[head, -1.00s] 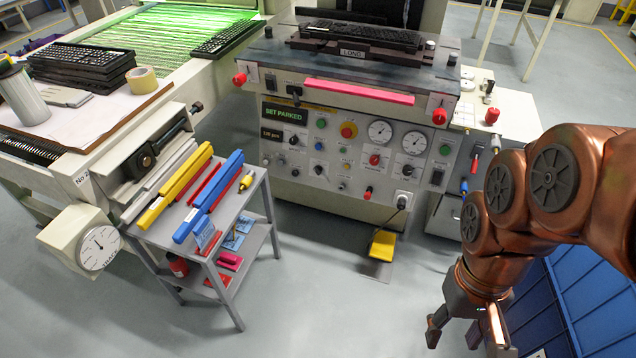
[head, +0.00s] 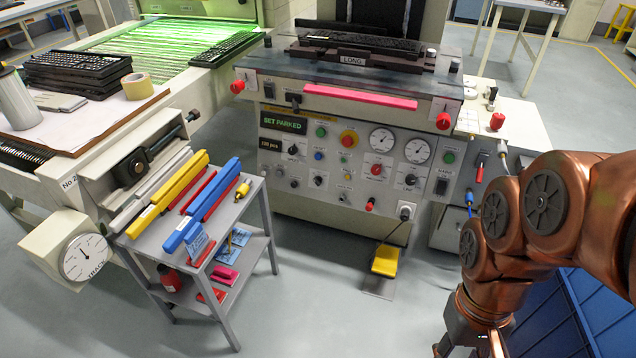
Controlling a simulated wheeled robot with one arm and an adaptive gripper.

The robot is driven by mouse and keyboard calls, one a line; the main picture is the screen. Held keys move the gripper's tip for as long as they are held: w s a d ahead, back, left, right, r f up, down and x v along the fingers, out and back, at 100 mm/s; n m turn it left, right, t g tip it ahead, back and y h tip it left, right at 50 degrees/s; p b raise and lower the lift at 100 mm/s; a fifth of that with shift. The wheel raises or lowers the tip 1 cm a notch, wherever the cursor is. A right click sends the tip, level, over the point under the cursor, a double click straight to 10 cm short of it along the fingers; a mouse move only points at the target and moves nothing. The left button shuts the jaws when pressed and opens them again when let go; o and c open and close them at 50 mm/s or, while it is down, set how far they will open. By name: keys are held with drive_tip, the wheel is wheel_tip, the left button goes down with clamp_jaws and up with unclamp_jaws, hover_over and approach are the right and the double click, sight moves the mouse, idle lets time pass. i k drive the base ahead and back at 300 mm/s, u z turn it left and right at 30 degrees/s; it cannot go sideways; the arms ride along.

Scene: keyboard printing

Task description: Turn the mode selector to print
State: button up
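The machine's control panel (head: 270,158) faces me in the middle of the head view. It carries several dark rotary knobs, among them one below the display (head: 293,149), one lower in the middle (head: 320,180) and one at the right (head: 410,180). The small labels are too blurred to tell which is the mode selector. The green display (head: 284,123) reads "SET PARKED", with "120 pcs" on a second display. My gripper (head: 468,349) hangs at the bottom right, well apart from the panel. Its fingers look spread and empty, with the tips cut off by the frame edge.
A grey trolley (head: 262,222) with yellow, blue and red bars stands left of the panel. A yellow pedal (head: 386,260) lies on the floor below it. A blue cabinet (head: 570,310) is behind my arm.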

sight(317, 180)
drive_tip(key=z, duration=1.05)
drive_tip(key=i, duration=0.9)
drive_tip(key=u, duration=3.55)
drive_tip(key=i, duration=0.5)
drive_tip(key=z, duration=0.1)
